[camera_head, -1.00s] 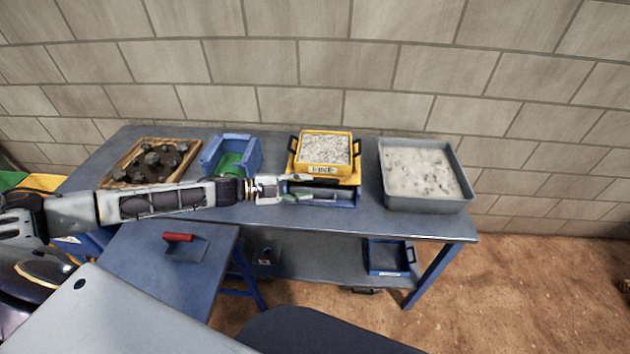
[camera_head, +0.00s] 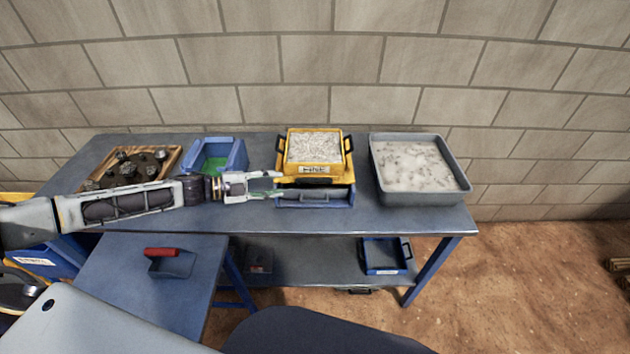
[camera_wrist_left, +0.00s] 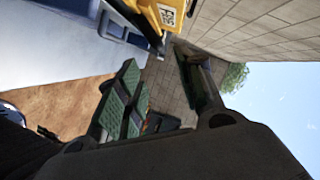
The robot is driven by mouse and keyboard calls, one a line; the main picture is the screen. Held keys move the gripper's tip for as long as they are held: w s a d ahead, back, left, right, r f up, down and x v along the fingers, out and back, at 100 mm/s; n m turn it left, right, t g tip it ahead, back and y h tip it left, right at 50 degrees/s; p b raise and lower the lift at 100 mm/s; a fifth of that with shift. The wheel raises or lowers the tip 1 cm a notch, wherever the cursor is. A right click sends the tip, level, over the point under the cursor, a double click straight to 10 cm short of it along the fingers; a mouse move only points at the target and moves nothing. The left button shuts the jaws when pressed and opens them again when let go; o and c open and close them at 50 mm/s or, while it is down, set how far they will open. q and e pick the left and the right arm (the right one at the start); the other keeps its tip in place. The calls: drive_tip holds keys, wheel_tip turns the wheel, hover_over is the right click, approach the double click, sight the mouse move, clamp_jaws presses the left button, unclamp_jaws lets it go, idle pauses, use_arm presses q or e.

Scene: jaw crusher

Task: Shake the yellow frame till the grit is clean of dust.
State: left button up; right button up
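The yellow frame (camera_head: 312,170) stands on the table, filled with pale grit (camera_head: 314,147), with a dark handle on each side. Below it is a yellow piece over a blue tray (camera_head: 316,198). My left gripper (camera_head: 275,186) is at the front left of the frame and tray, its fingers apart with nothing visible between them. The wrist view shows its green-padded fingers (camera_wrist_left: 160,88) spread, with a corner of the yellow frame (camera_wrist_left: 167,14) and its label beyond them. I cannot tell whether a finger touches anything. My right gripper is out of view.
A grey tub (camera_head: 420,195) of pale material stands right of the frame. A blue bin (camera_head: 232,160) with green inside and a wooden tray (camera_head: 165,168) of dark rocks stand to the left. A red-handled scoop (camera_head: 172,262) lies on the lower table. A brick wall runs behind.

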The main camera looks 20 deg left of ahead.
sight(309, 181)
use_arm(q)
drive_tip(key=shift+p+x, duration=0.6)
drive_tip(key=shift+x, duration=5.1)
drive_tip(key=shift+p+x, duration=0.3)
drive_tip(key=shift+x, duration=0.7)
drive_tip(key=shift+d, duration=0.1)
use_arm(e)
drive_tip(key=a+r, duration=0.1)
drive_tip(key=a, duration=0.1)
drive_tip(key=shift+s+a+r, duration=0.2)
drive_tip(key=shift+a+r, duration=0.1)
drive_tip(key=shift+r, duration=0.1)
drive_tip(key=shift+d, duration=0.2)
